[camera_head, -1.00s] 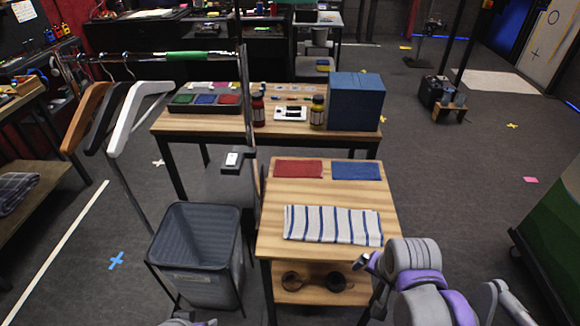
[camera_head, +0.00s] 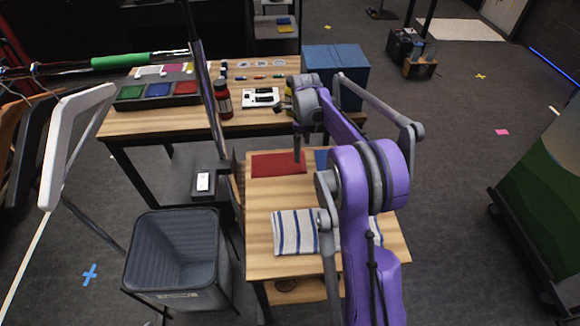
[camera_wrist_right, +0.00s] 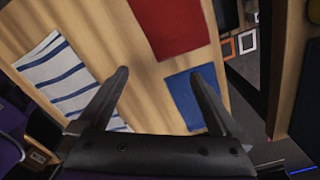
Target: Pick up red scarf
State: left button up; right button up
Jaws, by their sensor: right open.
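The red scarf (camera_head: 278,164) lies flat as a red cloth at the back left of the small wooden table (camera_head: 262,262). In the right wrist view the red scarf (camera_wrist_right: 170,25) is at the top, beyond the fingertips. My right gripper (camera_wrist_right: 158,74) is open and empty above the table, its fingers on either side of bare wood. My right arm reaches across the table in the head view and hides part of its right side. My left gripper is not in view.
A blue cloth (camera_wrist_right: 195,97) lies beside the red one, mostly hidden in the head view. A striped towel (camera_head: 294,232) lies nearer the front. A grey bin (camera_head: 176,255) stands left of the table. Behind are a red bottle (camera_head: 223,102) and a blue box (camera_head: 338,72).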

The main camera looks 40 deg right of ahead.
aim_at(302, 172)
jog(key=f+b, duration=0.2)
jog(key=f, duration=0.3)
jog(key=f+b, duration=0.3)
jog(key=f, duration=0.1)
jog(key=shift+s+f, duration=0.2)
jog(key=shift+f, duration=0.2)
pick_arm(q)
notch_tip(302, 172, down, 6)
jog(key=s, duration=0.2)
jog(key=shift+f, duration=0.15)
pick_arm(e)
grip_shut()
jog(key=shift+r, duration=0.1)
pick_arm(q)
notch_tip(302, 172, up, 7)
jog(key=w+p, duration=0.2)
jog(key=p, duration=0.3)
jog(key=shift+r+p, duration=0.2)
jog(key=shift+p, duration=0.2)
pick_arm(e)
notch_tip(302, 172, up, 12)
